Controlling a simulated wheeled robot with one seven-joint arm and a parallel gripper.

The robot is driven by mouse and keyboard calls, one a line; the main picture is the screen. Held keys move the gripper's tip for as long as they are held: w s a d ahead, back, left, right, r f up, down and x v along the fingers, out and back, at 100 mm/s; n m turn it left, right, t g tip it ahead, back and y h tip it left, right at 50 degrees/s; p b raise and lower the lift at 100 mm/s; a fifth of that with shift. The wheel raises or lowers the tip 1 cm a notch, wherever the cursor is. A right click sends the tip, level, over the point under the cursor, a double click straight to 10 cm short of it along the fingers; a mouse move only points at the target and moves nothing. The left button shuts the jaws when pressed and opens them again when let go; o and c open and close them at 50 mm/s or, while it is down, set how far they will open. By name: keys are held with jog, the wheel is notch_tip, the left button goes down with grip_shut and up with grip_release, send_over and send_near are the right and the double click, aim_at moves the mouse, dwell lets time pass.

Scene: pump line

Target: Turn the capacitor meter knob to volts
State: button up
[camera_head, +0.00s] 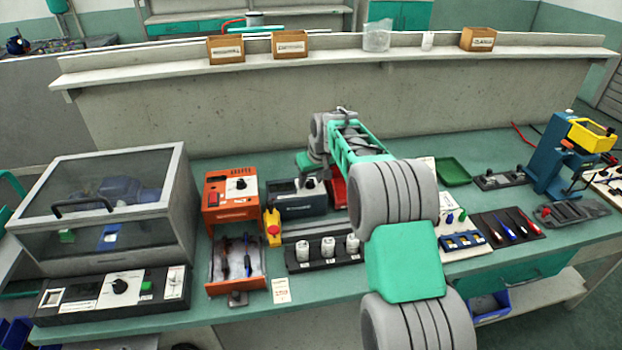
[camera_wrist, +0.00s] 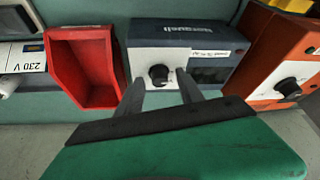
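The meter, which I take to be the capacitor meter, is a dark blue-grey box (camera_head: 298,208) at the middle of the bench in the head view. In the wrist view the meter (camera_wrist: 220,40) has a white panel with a round black knob (camera_wrist: 159,74). The pointer's setting and panel marks are too small to read. My gripper (camera_wrist: 160,78) is open, with one finger on either side of the knob in the picture. I cannot tell whether the fingers reach it or touch it. In the head view my gripper (camera_head: 310,174) is over the meter, partly hiding its top.
An orange instrument (camera_head: 231,197) with its own knob stands beside the meter. A red bin (camera_wrist: 84,65) stands on its other side. A yellow and red stop button (camera_head: 272,227) and a black rack of white cylinders (camera_head: 324,251) are in front.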

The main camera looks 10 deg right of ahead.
grip_shut()
jog(key=shift+m, duration=0.3)
dwell(0.4)
jog(key=m, duration=0.1)
jog(key=m+h, duration=0.1)
jog(key=m, duration=0.1)
jog(key=shift+a+h+b, duration=0.25)
jog(key=shift+h+b, duration=0.05)
jog(key=shift+b, duration=0.1)
jog(key=m, duration=0.2)
jog(key=m+h+p, duration=0.1)
jog(key=m, duration=0.2)
jog(key=shift+a+h, duration=0.1)
jog(key=shift+h, duration=0.2)
jog(key=shift+o, duration=0.5)
grip_release()
